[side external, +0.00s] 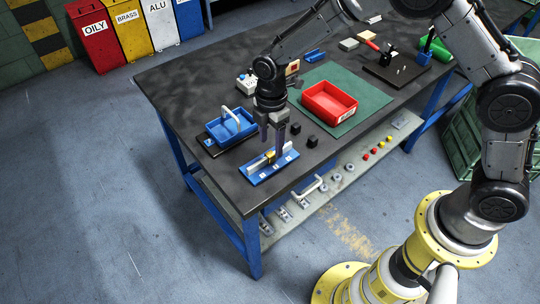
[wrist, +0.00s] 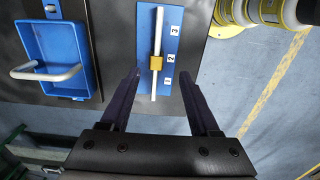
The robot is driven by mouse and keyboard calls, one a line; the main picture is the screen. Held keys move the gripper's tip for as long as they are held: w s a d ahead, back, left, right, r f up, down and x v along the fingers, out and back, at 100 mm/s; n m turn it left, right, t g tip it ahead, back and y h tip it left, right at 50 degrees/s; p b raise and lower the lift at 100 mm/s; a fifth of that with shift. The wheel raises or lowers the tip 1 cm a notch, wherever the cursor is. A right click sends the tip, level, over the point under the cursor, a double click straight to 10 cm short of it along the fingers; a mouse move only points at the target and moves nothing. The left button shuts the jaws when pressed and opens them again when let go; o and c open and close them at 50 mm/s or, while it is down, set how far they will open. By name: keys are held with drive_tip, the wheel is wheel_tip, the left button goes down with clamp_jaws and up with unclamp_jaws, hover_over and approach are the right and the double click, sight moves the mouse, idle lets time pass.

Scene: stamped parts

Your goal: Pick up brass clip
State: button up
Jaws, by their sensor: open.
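The brass clip (wrist: 156,63) is a small yellow block sitting around a pale bar (wrist: 158,30) on a blue plate (wrist: 174,52) marked 1, 2 and 3. It sits beside the 2. In the side external view the clip (side external: 270,155) is small and partly hidden by the fingers. My gripper (side external: 272,145) points down over the blue plate. In the wrist view my gripper (wrist: 161,80) is open, with its dark fingers apart on either side of the bar's near end. Nothing is between the fingertips that I can see held; their exact height above the clip is unclear.
A blue tray with a pale handle (side external: 206,131) stands left of the plate. Two black cubes (side external: 312,141) lie to the right. A red bin (side external: 346,110) stands on a green mat (side external: 372,98) behind. The table's front edge is close to the plate.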

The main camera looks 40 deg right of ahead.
sight(270, 153)
drive_tip(key=shift+w+f, duration=0.15)
drive_tip(key=shift+f, duration=1.25)
drive_tip(key=shift+w+f, duration=0.15)
drive_tip(key=shift+f, duration=1.2)
clamp_jaws()
